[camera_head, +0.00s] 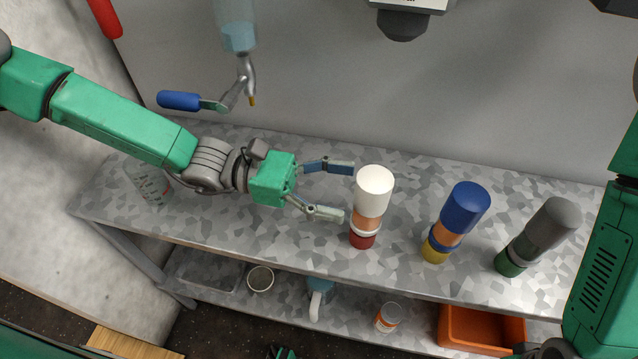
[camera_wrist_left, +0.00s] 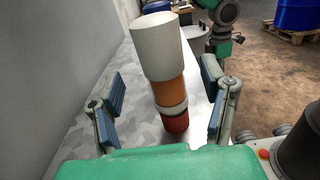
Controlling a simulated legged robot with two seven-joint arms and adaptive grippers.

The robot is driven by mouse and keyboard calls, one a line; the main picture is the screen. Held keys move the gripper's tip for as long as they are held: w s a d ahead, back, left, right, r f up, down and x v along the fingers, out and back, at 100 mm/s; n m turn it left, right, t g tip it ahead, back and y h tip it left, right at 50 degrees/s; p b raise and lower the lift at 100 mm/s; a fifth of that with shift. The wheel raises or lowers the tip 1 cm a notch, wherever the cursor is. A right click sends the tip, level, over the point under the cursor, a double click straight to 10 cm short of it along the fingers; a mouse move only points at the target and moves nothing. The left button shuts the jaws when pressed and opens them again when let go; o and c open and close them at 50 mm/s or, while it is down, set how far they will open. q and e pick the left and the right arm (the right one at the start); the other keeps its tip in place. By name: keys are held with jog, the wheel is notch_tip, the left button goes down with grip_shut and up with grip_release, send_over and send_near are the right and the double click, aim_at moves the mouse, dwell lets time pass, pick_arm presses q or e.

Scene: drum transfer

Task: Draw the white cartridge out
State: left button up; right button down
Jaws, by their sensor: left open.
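The white cartridge (camera_head: 374,183) stands upright on the metal table, with an orange band below the white top, then a white ring and a red base. In the left wrist view the same white cartridge (camera_wrist_left: 158,50) stands between the fingers and beyond them, leaning slightly in the picture. My left gripper (camera_head: 345,192) is open, just left of the white cartridge, its fingers pointing at it. In the left wrist view my left gripper (camera_wrist_left: 163,100) shows both fingers apart, with nothing held. The right arm shows at the right edge; its gripper cannot be made out.
A blue cartridge (camera_head: 462,206) and a grey cartridge (camera_head: 551,224) stand to the right on the table (camera_head: 250,235). A blue-handled tap (camera_head: 180,100) hangs above the left arm. A glass beaker (camera_head: 148,184) stands at left. An orange bin (camera_head: 482,328) sits on the lower shelf.

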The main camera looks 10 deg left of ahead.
aim_at(371, 196)
pick_arm(q)
jog(key=shift+d, duration=2.5)
jog(key=c, duration=1.5)
